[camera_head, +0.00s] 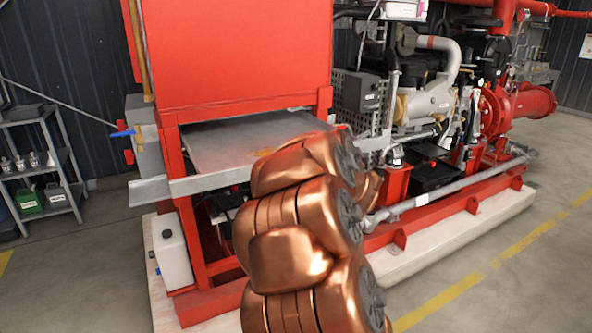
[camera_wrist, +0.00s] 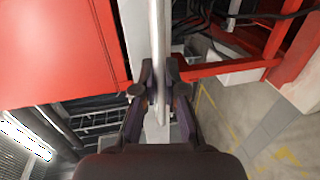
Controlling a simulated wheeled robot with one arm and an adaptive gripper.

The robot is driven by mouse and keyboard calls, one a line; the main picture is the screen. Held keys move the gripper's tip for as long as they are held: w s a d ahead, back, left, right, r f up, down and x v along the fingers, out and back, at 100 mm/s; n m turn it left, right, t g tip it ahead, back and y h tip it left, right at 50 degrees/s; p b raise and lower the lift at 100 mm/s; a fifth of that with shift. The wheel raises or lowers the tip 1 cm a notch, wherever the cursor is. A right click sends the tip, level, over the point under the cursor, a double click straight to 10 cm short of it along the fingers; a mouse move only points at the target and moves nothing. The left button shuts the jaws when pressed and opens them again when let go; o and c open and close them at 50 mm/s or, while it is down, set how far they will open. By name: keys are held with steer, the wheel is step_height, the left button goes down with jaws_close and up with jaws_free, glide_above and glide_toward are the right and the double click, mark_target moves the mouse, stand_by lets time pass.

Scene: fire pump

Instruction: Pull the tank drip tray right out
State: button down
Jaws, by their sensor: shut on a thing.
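The tank drip tray (camera_head: 235,142) is a flat grey metal tray under the red tank, between the red frame posts. Its front lip stands forward of the posts, and its left end juts past the left post. An orange-brown stain shows on its surface near my arm. In the wrist view the tray's pale lip (camera_wrist: 158,42) runs between the fingers of my gripper (camera_wrist: 160,88), which is shut on it. In the head view my copper arm hides my gripper and the right part of the lip.
The red tank (camera_head: 235,55) rises above the tray. A white canister (camera_head: 171,252) stands below the lip at left. A shelf rack (camera_head: 45,165) stands at far left. The engine and red pump (camera_head: 500,112) are at right. Open floor (camera_head: 480,270) lies at front right.

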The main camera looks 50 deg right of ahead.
steer(key=c, duration=1.2)
jaws_free()
steer(key=v, duration=1.2)
steer(key=shift+f, duration=0.1)
